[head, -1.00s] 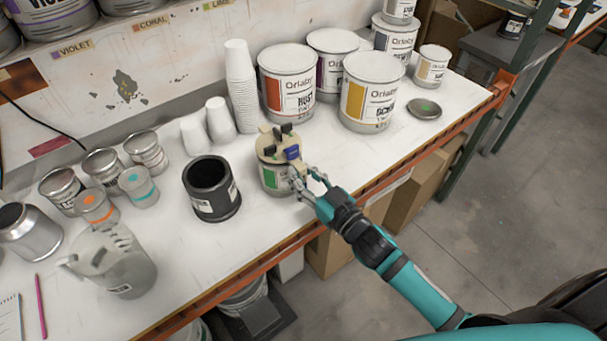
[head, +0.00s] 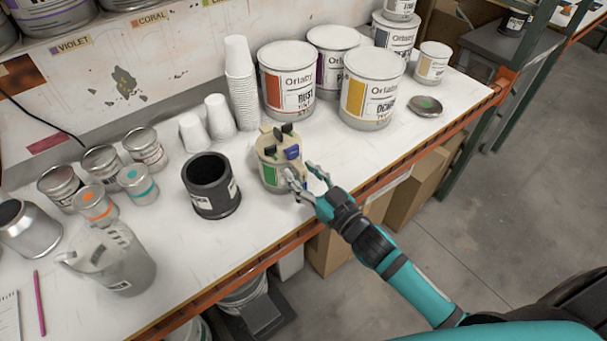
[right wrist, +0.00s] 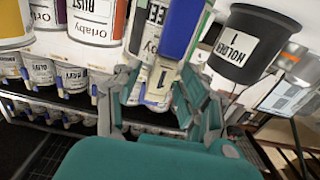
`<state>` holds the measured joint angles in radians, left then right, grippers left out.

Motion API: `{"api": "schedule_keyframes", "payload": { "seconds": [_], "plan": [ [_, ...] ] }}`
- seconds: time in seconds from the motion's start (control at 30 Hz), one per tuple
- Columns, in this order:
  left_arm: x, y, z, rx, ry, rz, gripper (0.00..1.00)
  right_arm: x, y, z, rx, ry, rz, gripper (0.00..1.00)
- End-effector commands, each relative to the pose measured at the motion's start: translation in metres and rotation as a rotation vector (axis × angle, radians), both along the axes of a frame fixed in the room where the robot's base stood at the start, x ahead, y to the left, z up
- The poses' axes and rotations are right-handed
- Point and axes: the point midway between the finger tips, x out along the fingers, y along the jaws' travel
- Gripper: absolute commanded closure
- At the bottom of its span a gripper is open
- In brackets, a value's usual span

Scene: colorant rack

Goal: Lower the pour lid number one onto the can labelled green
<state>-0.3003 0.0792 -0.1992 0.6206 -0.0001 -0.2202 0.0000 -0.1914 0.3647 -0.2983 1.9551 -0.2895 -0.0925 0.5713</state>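The can labelled green (head: 268,178) stands upright on the bench, with a green patch on its side. The pour lid (head: 278,143), cream with dark clips and a blue part, sits on top of the can and looks level. In the right wrist view a part marked "1" (right wrist: 160,80) and the blue part (right wrist: 183,28) lie ahead, between my fingers. My right gripper (head: 305,177) is open at the can's near right side, its fingers spread apart. It also shows in the right wrist view (right wrist: 160,92). My left gripper is not in view.
A black holder (head: 211,188) stands close left of the can. Stacked white cups (head: 239,85) and large paint cans (head: 287,82) stand behind. A loose lid (head: 425,106) lies to the right. The bench's orange front edge (head: 330,217) is near my right arm.

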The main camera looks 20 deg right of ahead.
Motion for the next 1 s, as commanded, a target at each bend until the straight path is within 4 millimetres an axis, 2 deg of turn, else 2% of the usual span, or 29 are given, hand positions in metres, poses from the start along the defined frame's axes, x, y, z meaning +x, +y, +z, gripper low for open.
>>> {"api": "schedule_keyframes", "payload": {
  "seconds": [0.37, 0.47, 0.8, 1.0],
  "plan": [
    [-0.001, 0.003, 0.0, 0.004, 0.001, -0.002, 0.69, -0.005, -0.002, -0.001, -0.001, 0.003, 0.0, 0.52],
    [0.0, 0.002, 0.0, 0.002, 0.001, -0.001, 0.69, -0.018, -0.006, -0.002, -0.002, 0.005, 0.0, 0.52],
    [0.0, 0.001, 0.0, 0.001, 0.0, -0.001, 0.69, -0.084, -0.03, -0.002, -0.001, 0.005, 0.0, 0.52],
    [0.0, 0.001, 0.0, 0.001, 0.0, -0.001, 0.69, -0.108, -0.039, -0.001, 0.0, 0.002, 0.0, 0.52]
  ]
}}
